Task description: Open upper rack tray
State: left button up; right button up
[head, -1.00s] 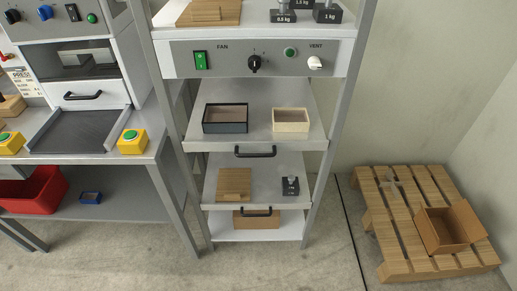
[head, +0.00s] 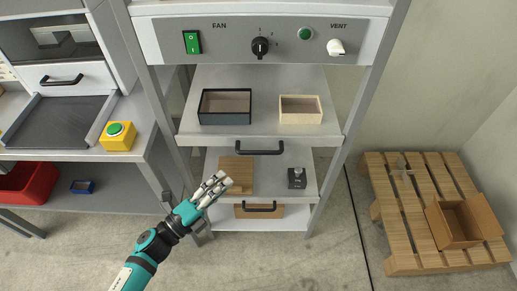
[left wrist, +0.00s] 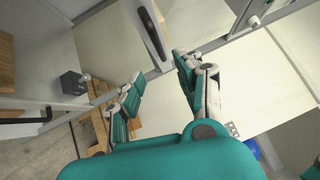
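The upper rack tray (head: 262,126) is a grey shelf below the control panel, with a black bar handle (head: 260,148) on its front. A dark open box (head: 225,106) and a cream open box (head: 301,109) stand on it. My left gripper (head: 222,182) is below and left of that handle, apart from it, in front of the lower tray. In the left wrist view the left gripper (left wrist: 158,68) has its fingers spread with nothing between them. A black handle (left wrist: 152,34), apparently the upper tray's, lies beyond the fingertips. My right gripper is not in view.
The lower tray (head: 272,178) carries a wooden board (head: 237,174) and a small dark weight (head: 297,178), and has its own handle (head: 260,207). Rack posts flank the trays. A workbench with a yellow button box (head: 118,136) stands left, a pallet (head: 400,215) right.

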aim_at(258, 151)
pick_arm(q)
jog(key=p+x, duration=0.1)
jog(key=x, duration=1.2)
jog(key=shift+w+p, duration=0.15)
jog(key=shift+p, duration=0.15)
jog(key=shift+d, duration=0.1)
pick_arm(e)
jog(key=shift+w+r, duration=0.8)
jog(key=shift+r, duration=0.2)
pick_arm(q)
jog(key=shift+c, duration=0.4)
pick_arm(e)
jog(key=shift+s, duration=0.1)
pick_arm(q)
grip_shut()
jog(key=shift+f, duration=0.1)
